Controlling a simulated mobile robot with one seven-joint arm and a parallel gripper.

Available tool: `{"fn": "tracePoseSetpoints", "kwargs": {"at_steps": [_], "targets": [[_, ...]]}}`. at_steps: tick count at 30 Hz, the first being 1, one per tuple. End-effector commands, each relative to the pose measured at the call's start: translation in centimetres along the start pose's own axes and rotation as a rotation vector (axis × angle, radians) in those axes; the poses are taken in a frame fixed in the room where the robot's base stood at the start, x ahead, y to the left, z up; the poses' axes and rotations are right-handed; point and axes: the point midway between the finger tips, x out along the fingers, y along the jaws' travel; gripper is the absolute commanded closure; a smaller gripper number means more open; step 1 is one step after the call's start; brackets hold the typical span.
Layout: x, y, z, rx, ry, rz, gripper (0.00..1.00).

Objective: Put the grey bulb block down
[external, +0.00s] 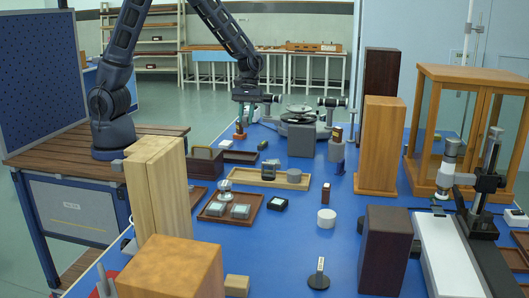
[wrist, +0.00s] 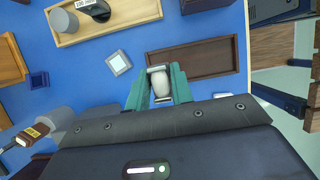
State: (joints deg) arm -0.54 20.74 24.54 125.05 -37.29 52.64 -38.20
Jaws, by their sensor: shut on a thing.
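My gripper (external: 241,118) hangs over the far left part of the blue bench in the external view. In the wrist view, my gripper's green fingers (wrist: 159,92) are shut on the bulb block (wrist: 160,82). Its pale grey, rounded bulb shows between the fingers; the rest is hidden by them and the gripper body. In the external view a small orange-brown part (external: 239,135) shows just below the fingers. I cannot tell whether it belongs to the held block, or whether the block touches the bench.
An empty dark brown tray (wrist: 193,62) lies just beyond the fingers. A pale wooden tray (wrist: 132,17) holds a grey cylinder (wrist: 62,21) and a black labelled piece (wrist: 95,9). A small white-topped square (wrist: 118,62) sits between. Tall wooden blocks (external: 380,145) stand to the right.

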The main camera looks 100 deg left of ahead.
Motion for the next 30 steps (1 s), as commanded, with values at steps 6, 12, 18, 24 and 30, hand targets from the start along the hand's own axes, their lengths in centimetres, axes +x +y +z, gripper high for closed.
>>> {"fn": "tracePoseSetpoints", "kwargs": {"at_steps": [6, 12, 18, 24, 30], "targets": [[4.4, 0.0, -1.8, -0.002, 0.000, -0.003, 0.99], [7.2, 0.0, -3.0, -0.002, 0.000, -0.001, 0.99], [8.3, 0.1, -3.4, 0.001, 0.000, 0.000, 0.99], [10.0, 0.0, -4.1, -0.001, 0.000, -0.002, 0.99], [11.6, 0.0, -4.8, -0.001, 0.000, 0.000, 0.99]]}}
